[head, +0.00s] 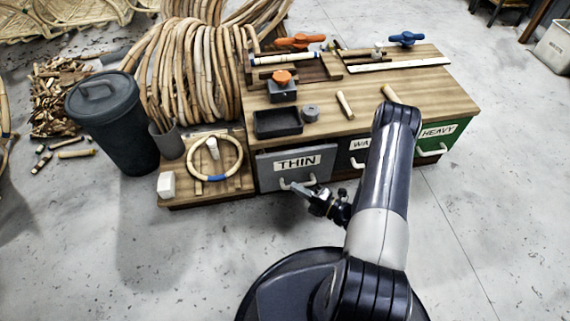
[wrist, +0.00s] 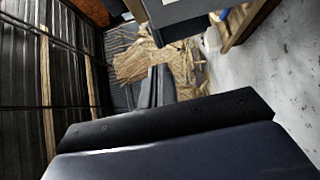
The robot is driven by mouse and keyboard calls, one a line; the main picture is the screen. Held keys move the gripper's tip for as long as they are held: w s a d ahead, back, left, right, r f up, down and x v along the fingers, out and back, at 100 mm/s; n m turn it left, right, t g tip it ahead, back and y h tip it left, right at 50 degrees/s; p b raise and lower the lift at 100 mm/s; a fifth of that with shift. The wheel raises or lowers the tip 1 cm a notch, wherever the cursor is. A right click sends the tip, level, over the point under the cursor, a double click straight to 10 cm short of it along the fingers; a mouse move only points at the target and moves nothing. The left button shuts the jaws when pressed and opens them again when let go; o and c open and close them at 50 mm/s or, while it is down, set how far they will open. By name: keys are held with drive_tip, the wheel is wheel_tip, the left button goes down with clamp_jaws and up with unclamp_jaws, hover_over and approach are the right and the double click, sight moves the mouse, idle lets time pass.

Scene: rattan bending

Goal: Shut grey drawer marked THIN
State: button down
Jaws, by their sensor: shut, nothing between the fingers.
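The grey drawer marked THIN (head: 293,165) is at the left of the row of drawers in the bench front, in the head view. Its white handle (head: 285,185) is at the lower part of the front. The drawer front seems to stand a little forward of the bench, but how far is hard to tell. My gripper (head: 298,188) is shut and empty, with its tips at the handle. I cannot tell whether they touch it.
A low wooden platform (head: 180,200) with a rattan ring (head: 238,160) and a dark bin (head: 115,130) stand left. The floor in front is clear.

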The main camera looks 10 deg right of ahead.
sight(262, 160)
drive_tip(key=shift+w+d+b+x, duration=0.35)
drive_tip(key=shift+b+x, duration=0.3)
drive_tip(key=shift+x, duration=1.45)
drive_tip(key=shift+w+d+b+x, duration=0.3)
drive_tip(key=shift+b+x, duration=0.3)
drive_tip(key=shift+x, duration=1.45)
drive_tip(key=shift+w+d+b+x, duration=0.35)
drive_tip(key=shift+b+x, duration=0.3)
drive_tip(key=shift+x, duration=1.45)
